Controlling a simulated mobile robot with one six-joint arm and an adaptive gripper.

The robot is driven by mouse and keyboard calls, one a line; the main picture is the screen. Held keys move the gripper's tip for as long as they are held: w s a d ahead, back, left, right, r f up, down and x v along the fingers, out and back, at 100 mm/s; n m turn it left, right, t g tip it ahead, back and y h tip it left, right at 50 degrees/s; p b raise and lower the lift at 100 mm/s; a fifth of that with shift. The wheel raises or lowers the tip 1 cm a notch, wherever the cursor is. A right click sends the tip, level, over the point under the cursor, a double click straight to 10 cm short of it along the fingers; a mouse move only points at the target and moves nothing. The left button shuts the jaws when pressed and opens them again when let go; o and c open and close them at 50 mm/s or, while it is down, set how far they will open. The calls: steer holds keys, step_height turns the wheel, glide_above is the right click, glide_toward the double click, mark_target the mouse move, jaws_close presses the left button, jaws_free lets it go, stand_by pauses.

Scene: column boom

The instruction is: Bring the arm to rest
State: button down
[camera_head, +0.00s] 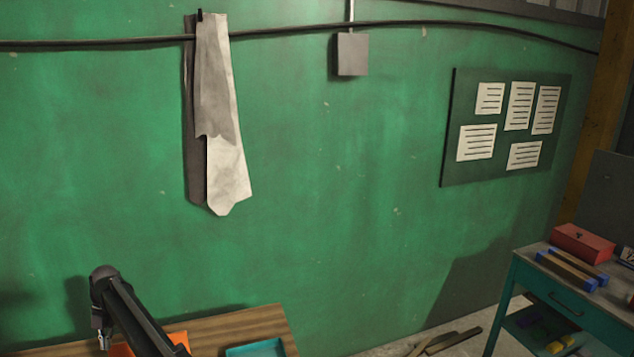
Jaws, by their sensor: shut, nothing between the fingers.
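My dark arm rises from the bottom edge at the lower left of the head view and bends at a rounded black joint. My gripper (103,342) shows small below that joint, pointing down, in front of the wooden table (235,326). It looks shut and holds nothing. Its fingertips are small and hard to make out. It is close to an orange item (122,350) on the table, partly hidden behind my arm; I cannot tell the gap between them.
A teal tray (255,349) lies on the table, right of my arm. A green wall stands behind, with hanging cloth (222,120) and a notice board (505,128). At right, a workbench (520,285) holds a red box (582,243) and blue-ended bars (567,268).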

steer(key=w+d+f+m+t+b, duration=0.1)
steer(key=w+d+f+m+b, duration=0.35)
steer(key=d, duration=1.05)
steer(key=w+d+r+m+p, duration=0.15)
steer(key=d+m, duration=0.55)
steer(key=d, duration=0.7)
steer(key=w+d+f+m+t+b, duration=0.15)
steer(key=w+d+f+m, duration=0.35)
steer(key=d, duration=1)
steer(key=s+d+f+m+b, duration=0.1)
steer(key=s+d+m, duration=0.4)
steer(key=d, duration=0.7)
steer(key=s+d+f+m+b, duration=0.1)
steer(key=s+d+m+b, duration=0.1)
steer(key=s+d+m, duration=0.3)
steer(key=s+d+f+m+t+b, duration=0.1)
steer(key=s+d+m, duration=0.4)
steer(key=d+m, duration=0.6)
steer(key=d+b, duration=0.1)
steer(key=d, duration=0.8)
steer(key=shift+s+d+h, duration=0.15)
steer(key=shift+s+h, duration=0.05)
steer(key=shift+h, duration=0.1)
steer(key=shift+m, duration=0.25)
